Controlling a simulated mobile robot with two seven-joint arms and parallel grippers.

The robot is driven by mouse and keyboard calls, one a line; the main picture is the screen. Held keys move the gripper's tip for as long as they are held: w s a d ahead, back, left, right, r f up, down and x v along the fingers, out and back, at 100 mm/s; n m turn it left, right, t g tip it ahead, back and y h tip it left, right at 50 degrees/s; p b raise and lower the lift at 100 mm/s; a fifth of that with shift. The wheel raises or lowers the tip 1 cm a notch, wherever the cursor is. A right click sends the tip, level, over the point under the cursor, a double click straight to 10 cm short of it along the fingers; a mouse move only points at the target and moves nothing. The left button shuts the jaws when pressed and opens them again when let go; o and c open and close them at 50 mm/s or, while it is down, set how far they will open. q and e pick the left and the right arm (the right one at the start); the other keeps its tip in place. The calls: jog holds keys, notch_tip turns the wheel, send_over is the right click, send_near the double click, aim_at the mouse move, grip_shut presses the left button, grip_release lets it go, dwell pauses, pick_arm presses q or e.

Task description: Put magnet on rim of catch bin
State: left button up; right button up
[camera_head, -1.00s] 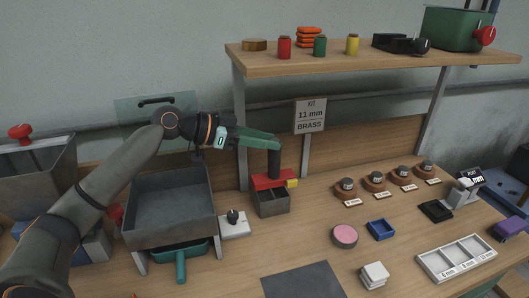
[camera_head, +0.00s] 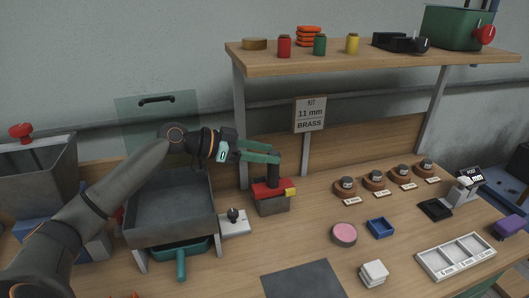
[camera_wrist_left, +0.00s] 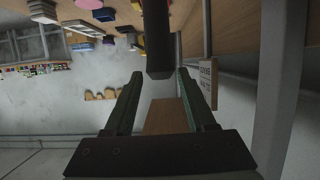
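The magnet (camera_head: 268,190) is a red bar with a yellow end and an upright black handle. It lies across the top of the small grey catch bin (camera_head: 273,208), appears to rest on its rim, and hides most of the opening. My left gripper (camera_head: 277,153) is open, its green fingers spread at the top of the black handle. In the left wrist view the fingers (camera_wrist_left: 160,75) stand apart, with the dark handle (camera_wrist_left: 157,40) between or just beyond their tips and gaps at both sides. My right gripper is not in view.
Left of the bin stand a white switch box (camera_head: 235,224) and a large grey tray on legs (camera_head: 170,235). A sign post (camera_head: 305,155) rises behind. A pink round pad (camera_head: 344,235) and a blue tray (camera_head: 380,229) lie right. A shelf (camera_head: 370,62) hangs above.

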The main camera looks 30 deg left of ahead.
pick_arm(q)
jog(key=shift+o, duration=0.7)
jog(key=shift+r, duration=0.15)
jog(key=b+v, duration=0.2)
jog(key=v, duration=0.5)
jog(key=shift+s+a, duration=0.15)
jog(key=shift+a, duration=0.05)
